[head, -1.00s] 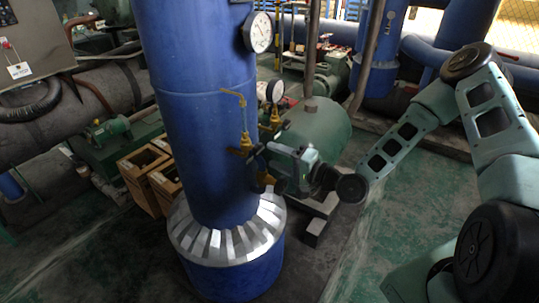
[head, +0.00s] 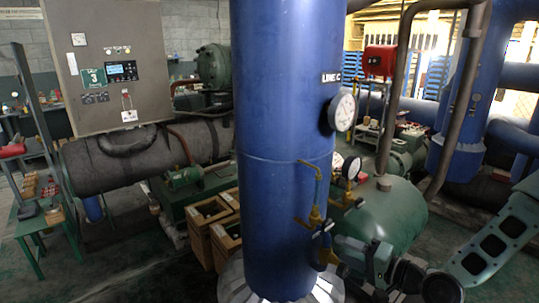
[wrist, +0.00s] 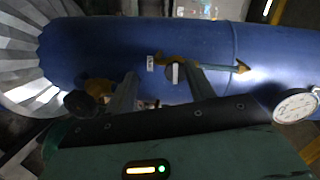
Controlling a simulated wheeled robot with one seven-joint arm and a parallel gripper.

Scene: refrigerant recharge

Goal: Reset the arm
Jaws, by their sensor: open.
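My gripper (head: 328,247) is beside the blue column (head: 285,120), at its lower right, close to the brass valve fittings (head: 316,218). In the wrist view my gripper (wrist: 160,86) has its two fingers apart, pointing at the column (wrist: 200,45). One brass fitting (wrist: 180,60) with a small tag is near the fingertips, and another brass fitting (wrist: 98,87) is left of the fingers. I cannot tell whether a finger touches a fitting. My arm reaches in from the lower right of the head view, partly cut off by the picture edge.
A round gauge (head: 342,111) and a smaller gauge (head: 351,168) stick out right of the column. A green tank (head: 395,210) stands behind my gripper. Wooden crates (head: 212,230) are left of the column. A grey control panel (head: 105,70) is at the upper left.

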